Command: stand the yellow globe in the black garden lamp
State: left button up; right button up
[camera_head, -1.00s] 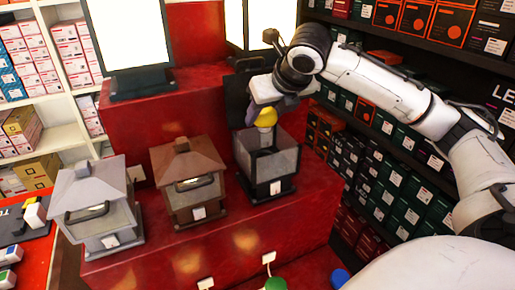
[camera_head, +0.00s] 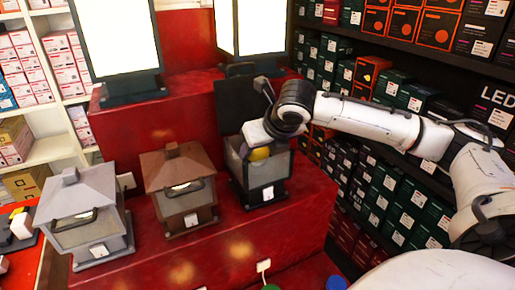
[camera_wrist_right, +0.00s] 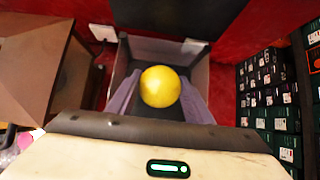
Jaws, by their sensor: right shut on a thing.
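The black garden lamp (camera_head: 262,194) stands at the right end of the red step, with its lid raised at the back and its top open. My right gripper (camera_head: 258,150) is at the lamp's open top, shut on the yellow globe (camera_head: 259,154). In the right wrist view the globe (camera_wrist_right: 160,87) sits between the two purple-grey fingers (camera_wrist_right: 158,95), inside the outline of the lamp's walls (camera_wrist_right: 196,75). Whether the globe touches the lamp's floor cannot be told. My left gripper is not in view.
A brown lamp (camera_head: 181,187) and a grey lamp (camera_head: 88,219), both closed, stand left of the black lamp. Large lit lamps (camera_head: 116,38) stand on the upper step behind. Shelves of boxes (camera_head: 390,190) line the right side.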

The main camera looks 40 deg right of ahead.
jog(key=shift+f, duration=0.3)
jog(key=o, duration=1)
jog(key=shift+o, duration=0.7)
jog(key=shift+r, duration=0.3)
jog(key=p+v, duration=0.1)
jog(key=v, duration=1.1)
jog(key=shift+r, duration=0.2)
